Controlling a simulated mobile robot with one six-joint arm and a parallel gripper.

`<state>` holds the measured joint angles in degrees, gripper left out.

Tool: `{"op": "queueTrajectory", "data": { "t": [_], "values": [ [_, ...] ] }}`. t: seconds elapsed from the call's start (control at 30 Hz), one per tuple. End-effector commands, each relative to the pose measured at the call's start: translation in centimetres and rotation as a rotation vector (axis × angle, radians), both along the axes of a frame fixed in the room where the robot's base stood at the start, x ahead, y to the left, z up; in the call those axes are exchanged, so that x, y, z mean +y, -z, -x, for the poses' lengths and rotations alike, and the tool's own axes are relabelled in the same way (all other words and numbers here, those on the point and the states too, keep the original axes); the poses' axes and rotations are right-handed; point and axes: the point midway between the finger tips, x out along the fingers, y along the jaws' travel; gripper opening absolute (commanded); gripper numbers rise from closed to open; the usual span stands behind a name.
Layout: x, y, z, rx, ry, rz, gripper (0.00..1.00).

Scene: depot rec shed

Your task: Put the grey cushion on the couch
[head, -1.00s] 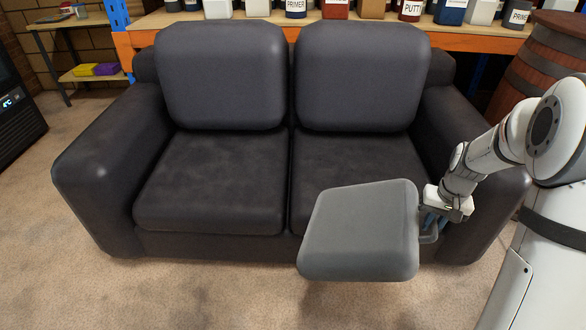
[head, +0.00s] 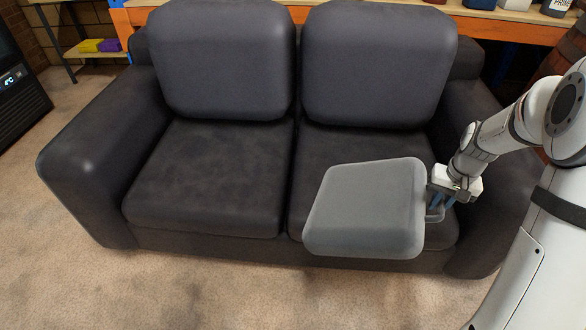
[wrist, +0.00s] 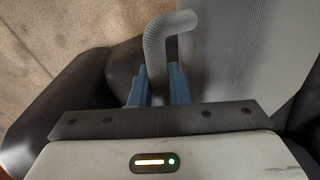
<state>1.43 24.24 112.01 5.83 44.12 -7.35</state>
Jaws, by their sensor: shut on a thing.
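The grey cushion (head: 366,208) is held out level in front of and over the right seat of the dark couch (head: 205,178). Its right edge is at my gripper (head: 440,203). In the wrist view my gripper (wrist: 157,85) has its blue fingers shut on a ribbed grey handle-like loop (wrist: 158,45) at the cushion's side, and the cushion (wrist: 235,50) fills the upper right. The cushion hides part of the right seat and the couch's front edge. I cannot tell whether it touches the seat.
Two back cushions (head: 222,60) stand against the couch's back. The left seat is bare. An orange-edged shelf (head: 490,25) with containers is behind the couch. Carpet (head: 200,295) in front is clear. A dark cabinet (head: 15,90) stands at far left.

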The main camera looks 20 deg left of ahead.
Motion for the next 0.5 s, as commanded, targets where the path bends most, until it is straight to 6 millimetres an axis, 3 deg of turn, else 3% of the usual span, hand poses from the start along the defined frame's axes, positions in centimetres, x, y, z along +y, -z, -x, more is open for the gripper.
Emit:
{"op": "queueTrajectory", "data": {
  "t": [0.23,0.5],
  "values": [
    [-0.1,1.1,-0.7,0.000,0.121,-0.039,0.00],
    [1.9,4.5,-4.4,-0.082,0.721,-0.241,0.00]
  ]
}}
